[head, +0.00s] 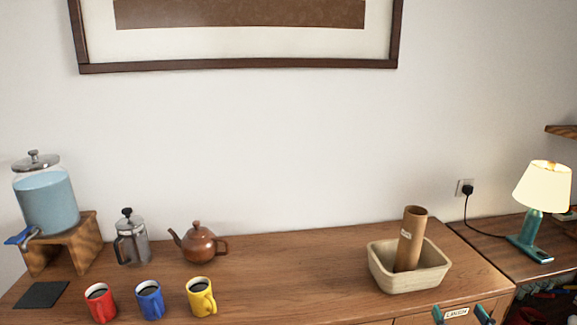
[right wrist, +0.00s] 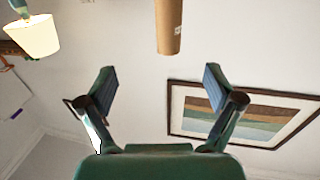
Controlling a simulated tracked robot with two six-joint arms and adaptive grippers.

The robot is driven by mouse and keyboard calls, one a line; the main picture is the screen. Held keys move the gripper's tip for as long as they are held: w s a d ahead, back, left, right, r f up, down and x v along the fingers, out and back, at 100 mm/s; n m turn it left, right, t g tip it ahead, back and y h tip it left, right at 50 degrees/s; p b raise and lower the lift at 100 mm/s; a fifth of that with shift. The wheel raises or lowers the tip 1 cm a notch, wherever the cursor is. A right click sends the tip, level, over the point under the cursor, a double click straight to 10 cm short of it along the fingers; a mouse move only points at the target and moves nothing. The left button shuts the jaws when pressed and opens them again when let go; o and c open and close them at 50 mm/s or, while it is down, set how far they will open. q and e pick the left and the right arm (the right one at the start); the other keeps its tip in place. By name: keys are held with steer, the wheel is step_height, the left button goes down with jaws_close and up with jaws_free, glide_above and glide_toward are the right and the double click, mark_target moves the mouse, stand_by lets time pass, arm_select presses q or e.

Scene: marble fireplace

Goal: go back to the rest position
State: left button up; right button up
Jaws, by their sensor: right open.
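My right gripper (head: 461,314) shows at the bottom edge of the head view, in front of the sideboard's right part. Only its two teal fingertips show there, spread apart on either side of a small label on the sideboard front. In the right wrist view the same gripper (right wrist: 160,78) is open, with nothing between its fingers. My left gripper is in neither view.
A beige basket (head: 410,285) holding an upright brown cardboard tube (head: 411,240) stands just beyond the right gripper. A lit lamp (head: 542,188) stands at the right. Red (head: 101,303), blue (head: 150,300) and yellow (head: 201,297) mugs stand left. The sideboard's middle is clear.

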steer(key=a+f+n+g+y, duration=0.1)
steer(key=a+f+g+y, duration=0.3)
steer(key=a+f, duration=1.1)
steer(key=s+a+f+g+y, duration=0.2)
steer(key=s+a+f+g, duration=0.4)
steer(key=s+a+f, duration=0.4)
steer(key=s+a+f+g, duration=0.2)
steer(key=s+f+g, duration=0.1)
steer(key=s, duration=0.4)
steer(key=s+a+f+m+g+p, duration=0.1)
steer(key=s+a+f+g, duration=0.1)
steer(key=s, duration=0.5)
steer(key=shift+s+f+m+g, duration=0.3)
steer(key=shift+f+g, duration=0.25)
steer(key=shift+g, duration=0.45)
